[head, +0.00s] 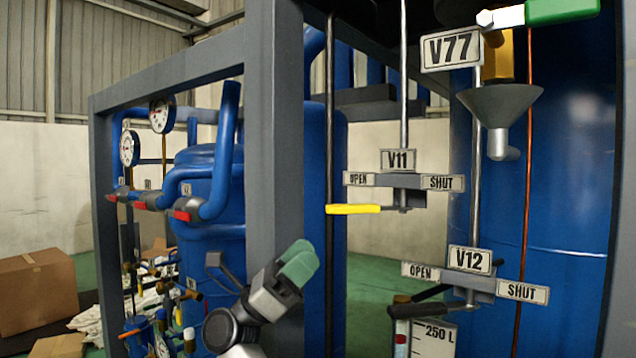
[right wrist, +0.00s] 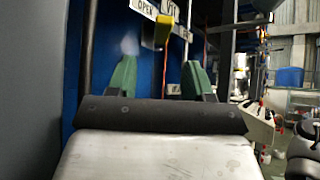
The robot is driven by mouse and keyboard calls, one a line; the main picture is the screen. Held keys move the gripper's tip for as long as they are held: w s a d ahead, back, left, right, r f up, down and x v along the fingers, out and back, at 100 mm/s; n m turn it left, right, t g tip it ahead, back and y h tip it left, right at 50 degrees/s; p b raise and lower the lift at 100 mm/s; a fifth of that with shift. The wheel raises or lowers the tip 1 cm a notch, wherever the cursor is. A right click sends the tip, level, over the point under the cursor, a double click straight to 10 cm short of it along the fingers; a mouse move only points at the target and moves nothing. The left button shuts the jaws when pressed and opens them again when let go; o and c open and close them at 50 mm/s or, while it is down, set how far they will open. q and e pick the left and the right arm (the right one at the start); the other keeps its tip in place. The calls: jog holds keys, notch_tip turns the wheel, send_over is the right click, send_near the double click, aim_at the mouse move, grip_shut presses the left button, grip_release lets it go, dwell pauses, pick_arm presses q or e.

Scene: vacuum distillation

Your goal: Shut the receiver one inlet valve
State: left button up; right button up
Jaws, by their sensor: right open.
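The V11 valve has a tag plate (head: 398,160) on a vertical rod, with an OPEN sign (head: 358,179) to its left and a SHUT sign (head: 442,183) to its right. Its yellow handle (head: 353,209) points left, under the OPEN sign. My right gripper (head: 297,260), with green fingers, is lower and left of the handle, apart from it. In the right wrist view, its two fingers stand apart with nothing between them, and the yellow handle (right wrist: 163,31) shows end-on ahead, between and beyond the fingertips. My left gripper is not in view.
A grey frame post (head: 274,130) stands just left of the handle. Below V11, the V12 valve tag (head: 469,260) has a black handle pointing left under its OPEN sign. A V77 tag (head: 451,50) and metal funnel (head: 500,105) are upper right. Cardboard boxes (head: 38,290) lie far left.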

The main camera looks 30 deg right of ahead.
aim_at(346, 213)
jog(key=p+x, duration=0.4)
jog(key=x, duration=0.7)
jog(key=shift+s, duration=0.15)
grip_shut()
